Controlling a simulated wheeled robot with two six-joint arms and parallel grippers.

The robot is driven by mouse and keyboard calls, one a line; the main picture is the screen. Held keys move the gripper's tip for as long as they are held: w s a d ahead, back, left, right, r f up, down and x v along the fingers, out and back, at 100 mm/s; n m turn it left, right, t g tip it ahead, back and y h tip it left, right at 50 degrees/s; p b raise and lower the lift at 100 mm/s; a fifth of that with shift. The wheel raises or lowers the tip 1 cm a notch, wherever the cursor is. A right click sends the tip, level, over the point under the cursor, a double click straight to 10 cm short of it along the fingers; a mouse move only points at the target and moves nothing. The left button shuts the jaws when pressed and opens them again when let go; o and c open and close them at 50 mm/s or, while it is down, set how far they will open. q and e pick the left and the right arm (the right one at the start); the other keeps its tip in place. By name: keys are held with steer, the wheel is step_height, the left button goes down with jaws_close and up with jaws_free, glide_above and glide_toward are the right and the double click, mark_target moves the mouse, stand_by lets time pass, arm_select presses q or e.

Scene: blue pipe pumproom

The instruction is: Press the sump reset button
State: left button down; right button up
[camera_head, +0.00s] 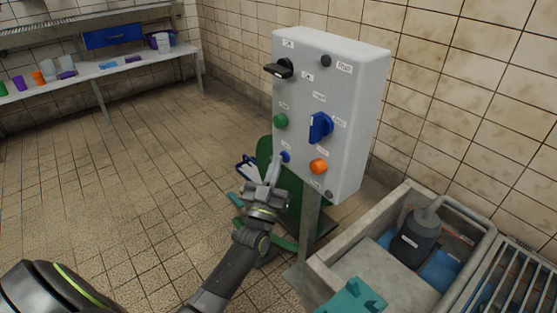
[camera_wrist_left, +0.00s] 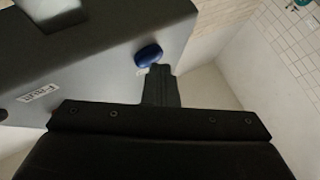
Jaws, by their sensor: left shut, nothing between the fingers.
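A grey control box (camera_head: 325,110) stands on a post. It carries several knobs and buttons whose labels are too small to read for sure. A small blue button (camera_head: 285,156) sits low on the left of its front face. My left gripper (camera_head: 279,165) is shut and empty, with its fingertips right by this button. In the left wrist view the blue button (camera_wrist_left: 148,55) shows just beyond and slightly left of the fingertips (camera_wrist_left: 160,72). I cannot tell whether they touch it. My right gripper is not in view.
The box also has a green button (camera_head: 280,121), a blue rotary knob (camera_head: 320,127), an orange button (camera_head: 318,166) and a black handle (camera_head: 279,69). A concrete basin (camera_head: 322,275) with a dark pump (camera_head: 420,236) is at the lower right. Open tiled floor lies left.

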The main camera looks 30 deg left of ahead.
arm_select(q)
steer(key=shift+s, duration=0.15)
steer(key=shift+s+a+p, duration=0.25)
steer(key=shift+s+p, duration=0.05)
steer(key=shift+s, duration=0.3)
steer(key=shift+s+a+p, duration=0.25)
steer(key=shift+s+p, duration=0.05)
steer(key=shift+s, duration=0.25)
steer(key=shift+s+a+p, duration=0.35)
steer(key=shift+s, duration=0.4)
steer(key=shift+s+a+p, duration=0.3)
steer(key=shift+s, duration=0.5)
steer(key=shift+s+a+p, duration=0.35)
steer(key=shift+s, duration=0.4)
